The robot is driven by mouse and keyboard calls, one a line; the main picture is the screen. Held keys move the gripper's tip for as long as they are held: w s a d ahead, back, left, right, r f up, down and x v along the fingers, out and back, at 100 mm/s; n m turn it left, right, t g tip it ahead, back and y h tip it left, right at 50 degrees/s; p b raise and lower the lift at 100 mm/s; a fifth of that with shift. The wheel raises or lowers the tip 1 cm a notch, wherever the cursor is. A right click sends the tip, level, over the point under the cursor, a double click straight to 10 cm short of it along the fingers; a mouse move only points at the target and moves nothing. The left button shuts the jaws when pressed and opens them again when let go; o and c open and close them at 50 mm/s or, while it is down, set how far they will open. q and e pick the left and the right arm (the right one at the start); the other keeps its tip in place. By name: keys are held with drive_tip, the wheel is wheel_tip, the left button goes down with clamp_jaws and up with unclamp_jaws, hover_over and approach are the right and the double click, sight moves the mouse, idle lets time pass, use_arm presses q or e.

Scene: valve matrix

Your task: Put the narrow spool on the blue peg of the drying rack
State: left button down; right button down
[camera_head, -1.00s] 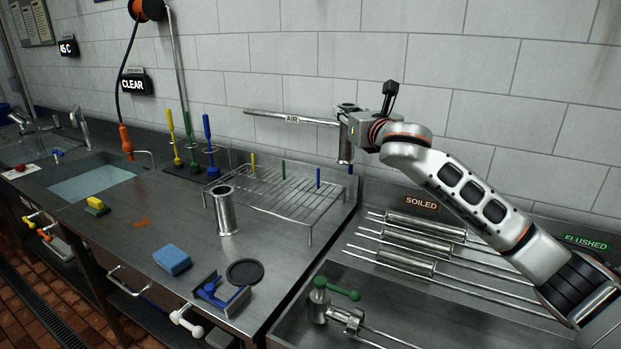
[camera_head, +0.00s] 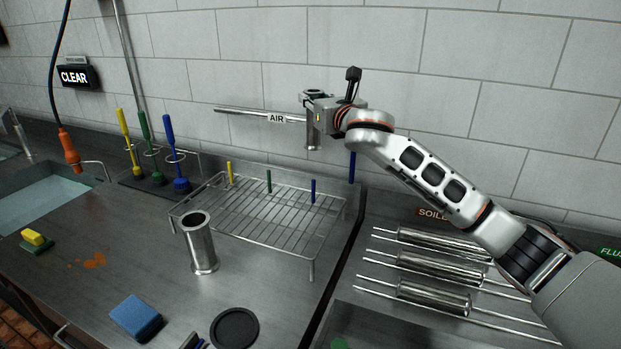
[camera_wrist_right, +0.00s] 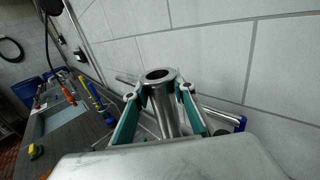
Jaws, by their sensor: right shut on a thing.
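My right gripper (camera_head: 314,112) is shut on a slim metal spool (camera_head: 313,134), held upright above and behind the drying rack. In the right wrist view the spool (camera_wrist_right: 161,77) stands between the two teal-lined fingers, with its open top facing up. The wire drying rack (camera_head: 262,242) carries a yellow peg (camera_head: 230,173), a green peg (camera_head: 269,181) and a blue peg (camera_head: 313,190). The spool is well above the blue peg and apart from it. Another metal spool (camera_head: 201,246) stands upright on the counter in front of the rack. My left gripper is out of view.
The AIR pipe (camera_head: 245,116) sticks out along the wall beside the held spool. Another blue upright (camera_head: 352,167) stands right of the rack. Brushes (camera_head: 170,150) stand at left. Metal rollers (camera_head: 432,295) lie at right. A blue sponge (camera_head: 136,316) and black disc (camera_head: 234,328) lie in front.

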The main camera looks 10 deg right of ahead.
wheel_tip(320, 180, down, 18)
drive_tip(key=shift+r, duration=0.2)
drive_tip(key=shift+f, duration=0.1)
idle(0.3)
drive_tip(key=c, duration=2)
unclamp_jaws()
drive_tip(key=shift+f, duration=0.15)
drive_tip(key=o, duration=0.3)
drive_tip(key=shift+s+r, duration=0.15)
drive_tip(key=shift+r, duration=0.05)
drive_tip(key=s, duration=0.4)
drive_tip(key=s+d, duration=0.1)
drive_tip(key=s, duration=0.2)
drive_tip(key=s+d, duration=0.1)
drive_tip(key=s, duration=0.3)
drive_tip(key=shift+s+d, duration=0.2)
drive_tip(key=shift+s, duration=0.1)
